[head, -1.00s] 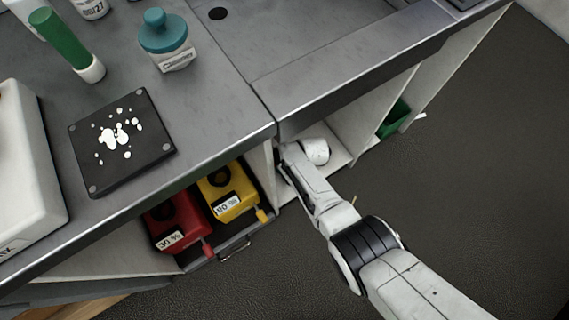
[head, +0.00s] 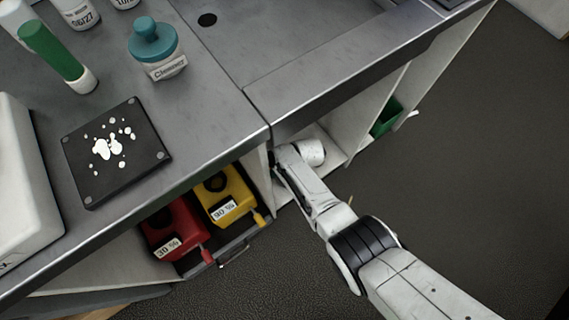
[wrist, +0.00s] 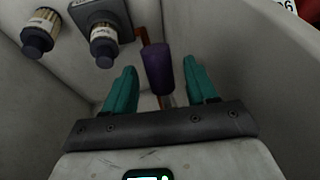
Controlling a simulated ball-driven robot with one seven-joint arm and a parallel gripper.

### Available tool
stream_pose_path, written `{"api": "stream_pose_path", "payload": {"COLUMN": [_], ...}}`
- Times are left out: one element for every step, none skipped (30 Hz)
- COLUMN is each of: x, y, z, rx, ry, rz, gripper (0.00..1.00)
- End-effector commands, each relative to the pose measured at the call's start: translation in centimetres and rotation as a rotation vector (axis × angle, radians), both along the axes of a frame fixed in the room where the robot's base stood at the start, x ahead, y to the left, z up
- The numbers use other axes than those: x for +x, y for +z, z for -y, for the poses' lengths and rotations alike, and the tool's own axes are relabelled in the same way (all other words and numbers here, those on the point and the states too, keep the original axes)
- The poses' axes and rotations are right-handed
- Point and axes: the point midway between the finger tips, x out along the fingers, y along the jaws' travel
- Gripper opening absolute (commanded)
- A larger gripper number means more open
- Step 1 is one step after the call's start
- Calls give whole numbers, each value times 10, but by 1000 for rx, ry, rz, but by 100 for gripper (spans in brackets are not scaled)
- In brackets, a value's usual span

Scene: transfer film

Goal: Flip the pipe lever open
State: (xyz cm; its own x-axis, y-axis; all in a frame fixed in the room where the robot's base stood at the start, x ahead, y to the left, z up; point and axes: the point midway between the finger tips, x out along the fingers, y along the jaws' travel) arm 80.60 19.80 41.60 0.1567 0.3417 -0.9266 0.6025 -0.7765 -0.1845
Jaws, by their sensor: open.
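A purple lever handle (wrist: 158,72) stands in the middle of the wrist view. An orange-brown pipe (wrist: 145,37) shows behind it, and a thin metal stem continues below the handle. My gripper (wrist: 161,68) has its two teal fingers apart, one on each side of the handle. I cannot tell whether either finger touches it. In the head view my arm reaches into the open space under the counter (head: 300,105), and the lever and my fingers are hidden there.
Two black-capped cylinders (wrist: 38,33) (wrist: 104,42) are at the upper left of the wrist view, one against a grey block. Pale cabinet walls (wrist: 240,50) are close on both sides. Red (head: 172,232) and yellow (head: 227,196) containers sit left of my arm, and a green bin (head: 386,118) right.

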Motion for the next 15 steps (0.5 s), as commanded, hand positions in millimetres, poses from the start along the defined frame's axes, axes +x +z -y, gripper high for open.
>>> {"api": "stream_pose_path", "payload": {"x": [0, -1, -2, -3, -3, -4, -5, -6, -7, -8, -9, -10, -11, -12, -12], "y": [7, 10, 15, 19, 24, 30, 36, 41, 48, 53, 58, 63, 67, 71, 77], "z": [2, 2, 4, 6, 7, 9, 11, 13, 16, 18, 20, 22, 23, 25, 27], "rx": [1, 1, 1, 0, 1, 1, 1, 2, 2, 1, 0, 1, 1, 1, 1], "ry": [-1, -1, -1, -1, -1, -2, -2, -2, -2, -2, -2, -1, -1, -2, -2], "rz": [0, 1, 0, 0, 0, 2, 0, 1, 1, 0, 1, 0, 0, 0, 0], "gripper": [57, 57, 57, 57, 57, 57, 57, 57, 57, 57, 57, 57, 57, 57, 57]}}
